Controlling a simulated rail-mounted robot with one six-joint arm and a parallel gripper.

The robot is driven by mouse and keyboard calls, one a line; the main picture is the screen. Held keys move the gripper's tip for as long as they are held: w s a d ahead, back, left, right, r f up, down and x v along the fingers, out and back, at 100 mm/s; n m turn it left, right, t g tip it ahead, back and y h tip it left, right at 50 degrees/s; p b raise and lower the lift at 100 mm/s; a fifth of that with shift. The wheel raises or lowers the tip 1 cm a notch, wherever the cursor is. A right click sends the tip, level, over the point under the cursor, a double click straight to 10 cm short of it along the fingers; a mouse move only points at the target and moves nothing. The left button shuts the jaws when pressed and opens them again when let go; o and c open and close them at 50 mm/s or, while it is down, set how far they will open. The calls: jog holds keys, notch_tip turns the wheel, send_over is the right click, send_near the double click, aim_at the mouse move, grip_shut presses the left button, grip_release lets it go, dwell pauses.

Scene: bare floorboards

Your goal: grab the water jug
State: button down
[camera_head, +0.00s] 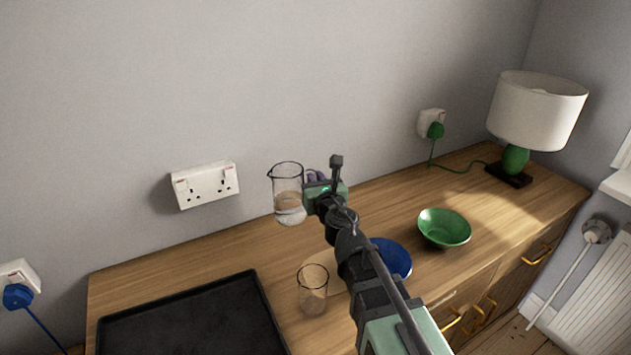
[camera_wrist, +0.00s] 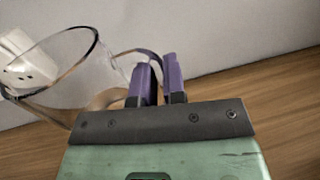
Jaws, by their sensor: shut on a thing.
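The water jug (camera_head: 288,190) is clear glass with a spout at its upper left and some water low in it. In the head view it appears raised above the wooden sideboard top, in front of the wall. It also shows in the wrist view (camera_wrist: 62,75), tilted in the picture, with its handle at the right. My gripper (camera_head: 316,180) is at the jug's right side. In the wrist view its purple fingers (camera_wrist: 157,80) are close together on the jug's handle. The exact contact on the handle is partly hidden by the fingers.
An empty drinking glass (camera_head: 313,290) stands on the sideboard (camera_head: 235,245) between a black tray (camera_head: 190,325) and my arm. A blue bowl (camera_head: 392,257) is partly behind my arm. A green bowl (camera_head: 444,228) and a lamp (camera_head: 538,110) stand to the right. Wall sockets (camera_head: 206,185) are behind.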

notch_tip(320, 180, up, 13)
jog(key=p, duration=1.1)
jog(key=shift+p, duration=0.4)
